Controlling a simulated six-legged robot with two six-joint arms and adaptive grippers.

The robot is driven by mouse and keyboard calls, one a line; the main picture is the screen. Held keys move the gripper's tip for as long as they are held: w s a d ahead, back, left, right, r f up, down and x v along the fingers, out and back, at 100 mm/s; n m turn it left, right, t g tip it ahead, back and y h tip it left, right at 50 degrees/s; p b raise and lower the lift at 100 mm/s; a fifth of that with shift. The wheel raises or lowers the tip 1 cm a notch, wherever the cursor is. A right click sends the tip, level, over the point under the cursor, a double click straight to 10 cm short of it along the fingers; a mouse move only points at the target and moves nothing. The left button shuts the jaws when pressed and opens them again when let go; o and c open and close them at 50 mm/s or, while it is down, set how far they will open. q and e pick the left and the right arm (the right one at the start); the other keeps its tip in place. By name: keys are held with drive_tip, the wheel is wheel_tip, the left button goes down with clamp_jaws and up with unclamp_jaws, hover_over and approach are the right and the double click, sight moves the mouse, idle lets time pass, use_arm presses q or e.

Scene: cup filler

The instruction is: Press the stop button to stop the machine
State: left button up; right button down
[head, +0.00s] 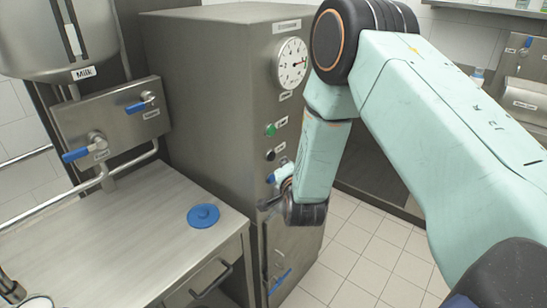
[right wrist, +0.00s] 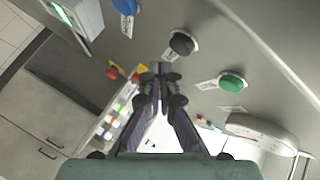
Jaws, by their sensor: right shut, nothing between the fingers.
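The steel machine cabinet (head: 205,100) carries a green button (head: 270,130) with a black button (head: 270,155) below it. Their labels are too small to read, so I cannot tell by text which one is stop. In the right wrist view the black button (right wrist: 182,44) lies just up and right of my fingertips, and the green button (right wrist: 232,84) lies farther right. My right gripper (head: 268,204) is shut and empty, in front of the cabinet and lower in the head view than both buttons. It also shows in the right wrist view (right wrist: 160,70), with no visible contact with a button.
A round gauge (head: 292,63) sits above the buttons. A steel counter (head: 100,250) with a blue lid (head: 203,215) stands at left, below the milk tank (head: 60,35). Tiled floor (head: 365,245) is open at right.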

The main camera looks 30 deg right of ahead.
drive_tip(key=shift+s+d+p, duration=0.25)
drive_tip(key=shift+s+d, duration=0.05)
drive_tip(key=shift+s, duration=0.45)
drive_tip(key=shift+s+d+p, duration=0.2)
drive_tip(key=shift+s+d, duration=0.15)
drive_tip(key=shift+s, duration=0.45)
drive_tip(key=shift+s+d+p, duration=0.25)
drive_tip(key=shift+s+d, duration=0.05)
drive_tip(key=shift+s, duration=0.45)
drive_tip(key=s+a+f+n+g+y+b, duration=0.1)
drive_tip(key=s+a+f+n+g+y, duration=0.15)
drive_tip(key=s+a+f+n, duration=0.35)
drive_tip(key=s+a+f+n+g+y+b, duration=0.2)
drive_tip(key=s+f+n+g, duration=0.2)
drive_tip(key=s+f, duration=0.45)
drive_tip(key=s+a+f+n+g+b, duration=0.2)
drive_tip(key=s+f, duration=0.5)
drive_tip(key=s, duration=0.4)
drive_tip(key=s+a+f+n+g+y+b, duration=0.1)
drive_tip(key=s+a+f+n+g+b, duration=0.2)
drive_tip(key=s, duration=0.8)
wheel_tip(320, 180, down, 5)
drive_tip(key=g+b, duration=0.2)
drive_tip(key=shift+s+a+r+n+g, duration=0.2)
drive_tip(key=shift+a+n+g, duration=0.1)
drive_tip(key=shift+a+g, duration=0.05)
